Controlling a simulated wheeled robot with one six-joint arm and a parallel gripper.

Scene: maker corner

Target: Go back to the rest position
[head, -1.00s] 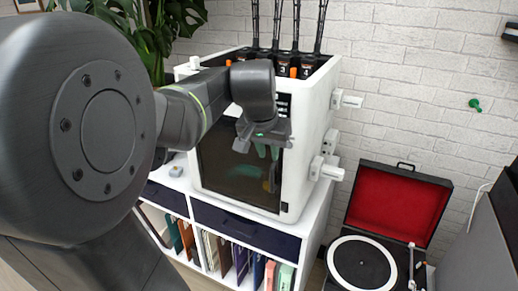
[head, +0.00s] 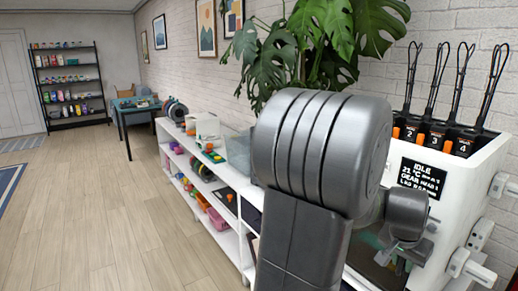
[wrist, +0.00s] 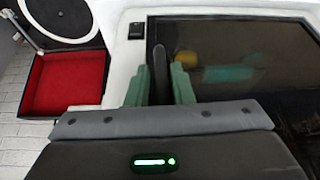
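My gripper (wrist: 160,84) shows two green fingers standing apart in the wrist view. A dark upright bar (wrist: 160,70), which looks like the door handle, shows between them; I cannot tell whether they touch it. The white printer (head: 455,185) stands at the right in the head view, its screen reading IDLE. Its dark glass door (wrist: 245,75) fills much of the wrist view and appears shut. My gripper (head: 398,262) is partly hidden behind my arm in the head view, close to the printer's front.
A white shelf unit (head: 228,178) runs along the wall, with a plant (head: 310,45) above it. Wooden floor (head: 95,200) at the left is clear. A black rack (head: 70,85) stands far back. A red-lined turntable case (wrist: 65,80) shows in the wrist view.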

